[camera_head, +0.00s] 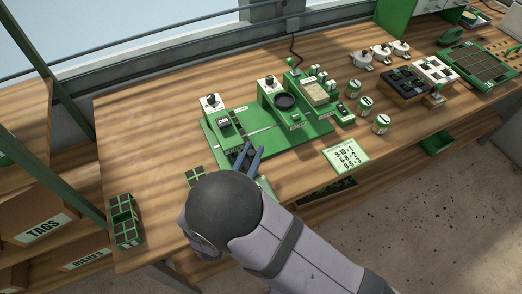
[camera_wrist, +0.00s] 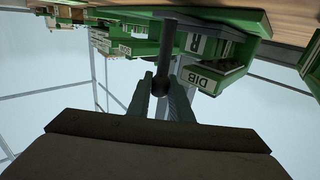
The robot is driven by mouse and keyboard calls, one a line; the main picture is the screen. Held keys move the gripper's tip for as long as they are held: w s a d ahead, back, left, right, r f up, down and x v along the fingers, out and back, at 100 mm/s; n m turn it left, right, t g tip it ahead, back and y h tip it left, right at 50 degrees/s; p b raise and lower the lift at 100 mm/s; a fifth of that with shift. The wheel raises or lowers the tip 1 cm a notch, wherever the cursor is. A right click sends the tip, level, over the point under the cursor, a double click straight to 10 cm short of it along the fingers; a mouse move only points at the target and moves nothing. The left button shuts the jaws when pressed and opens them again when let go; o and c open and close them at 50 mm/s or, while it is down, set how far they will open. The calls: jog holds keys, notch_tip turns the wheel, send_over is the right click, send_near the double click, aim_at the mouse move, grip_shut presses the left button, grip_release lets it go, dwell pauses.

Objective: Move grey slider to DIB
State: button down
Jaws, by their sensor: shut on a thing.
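My gripper (camera_wrist: 160,88) is shut on a dark grey round-ended handle (camera_wrist: 162,60), which I take to be the grey slider's. Its rod runs up in the wrist view toward the green machine, and its far end is hidden or too dark to tell. A green block with a white DIB label (camera_wrist: 207,80) is close to the right of the gripper in that view, with a gap between. In the head view my gripper (camera_head: 250,152) is at the front edge of the green machine base (camera_head: 300,137). The fingers and wrist hide the handle there.
On the base stand a left station with a black knob (camera_head: 211,99) and a middle station with a dark round dish (camera_head: 285,101). A number card (camera_head: 346,155) lies to the right, with small labelled cans (camera_head: 381,124) beyond. A green divided box (camera_head: 125,217) is far left.

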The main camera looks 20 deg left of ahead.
jog(key=c, duration=1.6)
grip_release()
jog(key=shift+r, duration=0.1)
